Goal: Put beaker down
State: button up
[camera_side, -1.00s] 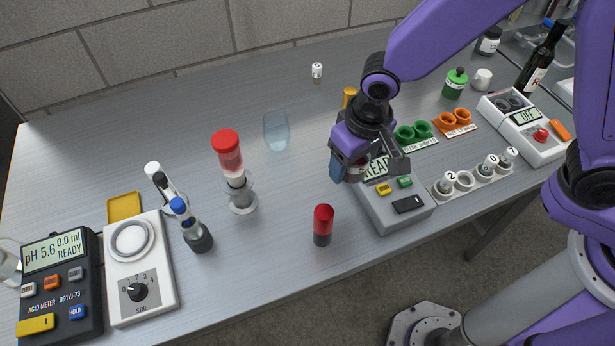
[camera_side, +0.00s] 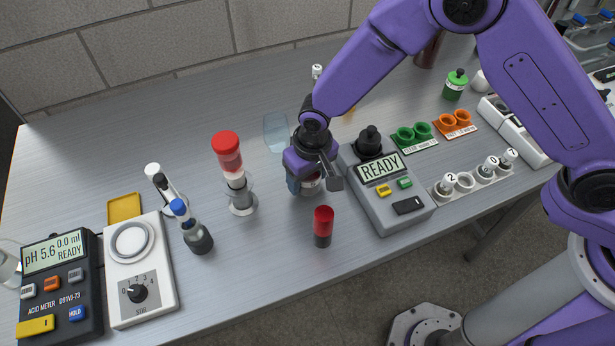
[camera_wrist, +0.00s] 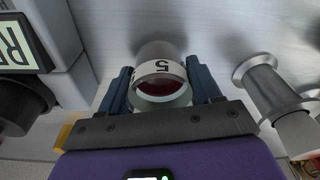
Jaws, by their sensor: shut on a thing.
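My gripper (camera_side: 308,184) is shut on a small clear beaker (camera_wrist: 157,68) with a white band marked 5. The wrist view shows dark red liquid inside it, between the two blue fingers. In the side view my gripper hides most of the beaker, which is over or on the bare metal bench, left of the grey READY meter (camera_side: 385,208). I cannot tell whether its base touches the bench. My gripper points down.
A red-topped cylinder (camera_side: 323,226) stands just in front of my gripper. A red-capped tube in a metal stand (camera_side: 243,203) is to the left. A clear glass (camera_side: 276,134) stands behind. Numbered vials in a rack (camera_side: 470,180) are at right. The front-left bench is partly clear.

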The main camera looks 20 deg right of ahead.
jog(key=shift+f, duration=0.55)
jog(key=shift+f, duration=0.15)
jog(key=o, duration=1.1)
notch_tip(320, 180, up, 12)
jog(key=s, duration=0.1)
jog(key=shift+s+d, duration=0.2)
jog(key=shift+r, duration=0.2)
